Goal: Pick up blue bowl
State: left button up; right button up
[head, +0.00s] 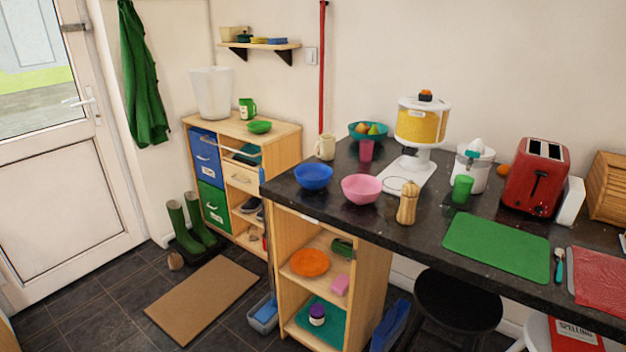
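The blue bowl (313,178) stands upright on the dark speckled countertop (400,226), near its left end and front edge. A pink bowl (361,189) stands just to its right. The blue bowl looks empty and nothing covers it. Neither of my grippers shows in the head view.
A wooden pepper mill (407,203) and a white-and-yellow dispenser (423,125) are further right. A black stool (458,299) stands below the counter. The floor by the brown mat (203,298) is partly clear.

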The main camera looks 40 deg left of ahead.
aim_at(312, 177)
jog(key=i+j+z, duration=0.1)
jog(key=j, duration=0.35)
jog(key=i+j, duration=0.15)
jog(key=j, duration=0.25)
jog(key=i+j+z, duration=0.15)
jog(key=j, duration=0.3)
